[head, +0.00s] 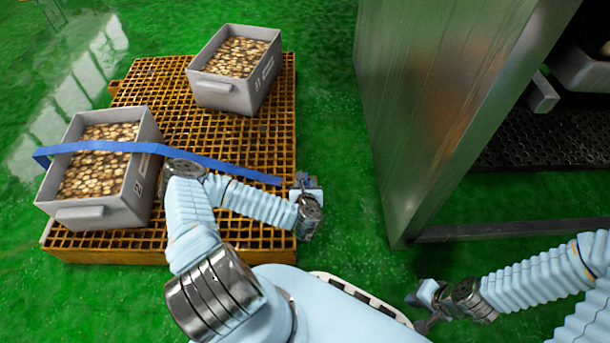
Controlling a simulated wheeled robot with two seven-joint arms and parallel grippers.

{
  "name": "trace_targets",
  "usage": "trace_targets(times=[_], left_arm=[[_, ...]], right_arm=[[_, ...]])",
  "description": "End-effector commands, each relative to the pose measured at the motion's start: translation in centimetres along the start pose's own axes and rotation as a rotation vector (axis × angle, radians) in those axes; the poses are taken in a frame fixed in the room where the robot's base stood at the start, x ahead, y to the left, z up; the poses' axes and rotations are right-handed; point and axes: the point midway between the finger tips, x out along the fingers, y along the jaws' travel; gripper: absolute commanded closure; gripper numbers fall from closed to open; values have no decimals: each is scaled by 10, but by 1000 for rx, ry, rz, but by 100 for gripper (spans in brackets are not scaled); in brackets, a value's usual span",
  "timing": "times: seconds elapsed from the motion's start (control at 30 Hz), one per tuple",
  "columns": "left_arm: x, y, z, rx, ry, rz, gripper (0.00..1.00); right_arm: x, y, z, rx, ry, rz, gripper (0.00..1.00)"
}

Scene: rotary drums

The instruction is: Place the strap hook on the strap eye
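The blue strap (225,165) crosses over the left grey crate of round brown pieces and runs right in a nearly straight line to my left gripper (306,182). The gripper is at the right edge of the orange grated platform and appears shut on the strap's end. The strap hook there is too small and covered to make out clearly. I cannot make out the strap eye. My forearm hides part of the platform. My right gripper (420,308) is open and empty, low over the green floor at the lower right.
The left crate (100,214) and a second filled crate (222,95) stand on the orange grated platform (180,125). A tall metal cabinet wall (430,110) rises at the right. Green floor (345,215) is clear between platform and cabinet.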

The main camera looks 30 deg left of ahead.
Motion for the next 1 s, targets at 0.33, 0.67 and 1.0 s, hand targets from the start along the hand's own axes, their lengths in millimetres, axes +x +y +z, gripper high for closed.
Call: trace_targets(times=[0.33, 0.67, 1.0], left_arm=[[-56, -4, 0, 21, 2, -15, 66], [-132, -113, -69, 1467, -150, -840, 66], [-205, -67, -98, -2583, 706, 1591, 66]], right_arm=[[-12, -4, 0, 0, 0, 1, 100], [-12, -4, 0, 0, 1, 1, 100], [-12, -4, 0, 0, 0, 1, 100]])
